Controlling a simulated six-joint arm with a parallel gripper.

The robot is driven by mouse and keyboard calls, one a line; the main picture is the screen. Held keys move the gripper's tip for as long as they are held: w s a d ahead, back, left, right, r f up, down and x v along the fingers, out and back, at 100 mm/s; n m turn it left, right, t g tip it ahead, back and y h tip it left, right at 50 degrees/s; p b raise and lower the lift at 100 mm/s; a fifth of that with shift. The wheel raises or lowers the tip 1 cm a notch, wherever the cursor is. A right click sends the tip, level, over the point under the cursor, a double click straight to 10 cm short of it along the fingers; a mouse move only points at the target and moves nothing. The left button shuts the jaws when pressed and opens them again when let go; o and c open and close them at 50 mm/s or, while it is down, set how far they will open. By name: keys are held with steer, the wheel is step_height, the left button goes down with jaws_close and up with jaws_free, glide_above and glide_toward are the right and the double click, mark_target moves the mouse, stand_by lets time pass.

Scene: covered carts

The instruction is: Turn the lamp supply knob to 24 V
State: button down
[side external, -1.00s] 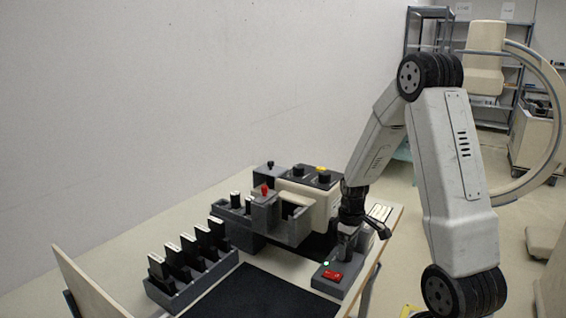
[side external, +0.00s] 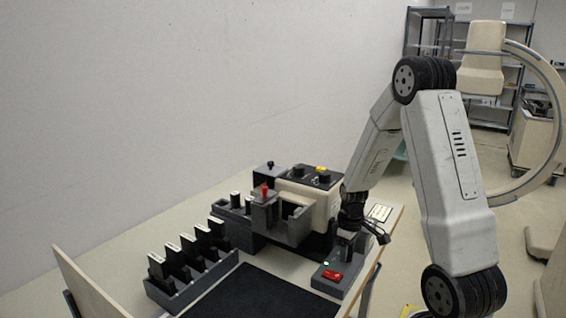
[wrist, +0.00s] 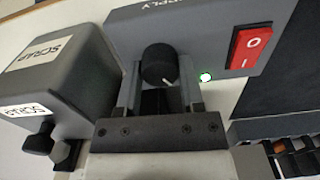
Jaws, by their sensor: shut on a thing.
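The lamp supply is a grey box (wrist: 205,30) with part of the word SUPPLY on it. It also shows in the side external view (side external: 330,285) near the table's right edge. My gripper (wrist: 160,85) is shut on the knob, one finger on each side. In the side view my gripper (side external: 347,238) reaches down to the box and hides the knob. No voltage marks are readable.
A grey box labelled SCRAP (wrist: 60,70) with a small black knob stands close to the left in the wrist view. A beige machine with black knobs (side external: 318,200) and a rack of dark upright pieces (side external: 190,290) share the table. A black mat (side external: 262,295) is clear.

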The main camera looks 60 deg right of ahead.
steer(key=shift+m, duration=0.4)
steer(key=m, duration=1.1)
stand_by(0.6)
steer(key=shift+c, duration=1.1)
jaws_free()
steer(key=shift+r, duration=3.9)
